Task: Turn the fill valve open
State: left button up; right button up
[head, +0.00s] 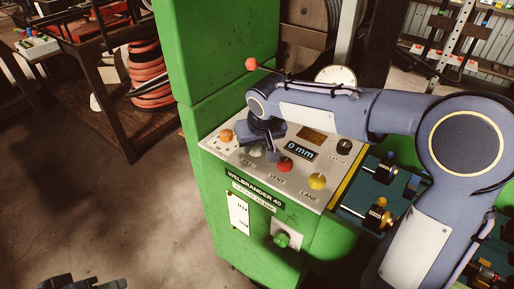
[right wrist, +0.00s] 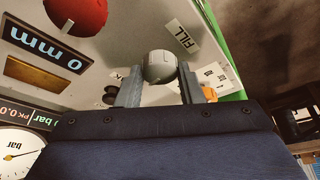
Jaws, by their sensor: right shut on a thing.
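The fill valve is a round grey knob (right wrist: 160,67) beside a FILL label (right wrist: 182,36) on the sloped panel. In the head view the knob (head: 256,151) shows in part below my right gripper (head: 260,141). In the right wrist view my right gripper (right wrist: 161,76) has one finger on each side of the knob and is shut on it. A dark part of my left gripper (head: 85,283) shows at the bottom left edge of the head view, apart from the machine; its fingers are not clear.
On the panel, an orange knob (head: 226,136), a red knob (head: 285,164) and a yellow knob (head: 317,181) stand near the grey one. A display (head: 300,149) reads 0 mm. A red-tipped lever (head: 252,64) and a round gauge (head: 336,75) are behind.

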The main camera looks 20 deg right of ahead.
jog(key=shift+a+m+h+b, duration=0.1)
jog(key=shift+m+h+b, duration=0.3)
jog(key=shift+m, duration=0.6)
jog(key=o, duration=1)
jog(key=shift+r, duration=0.1)
jog(key=v, duration=0.7)
jog(key=shift+r, duration=0.3)
jog(key=shift+s, duration=0.15)
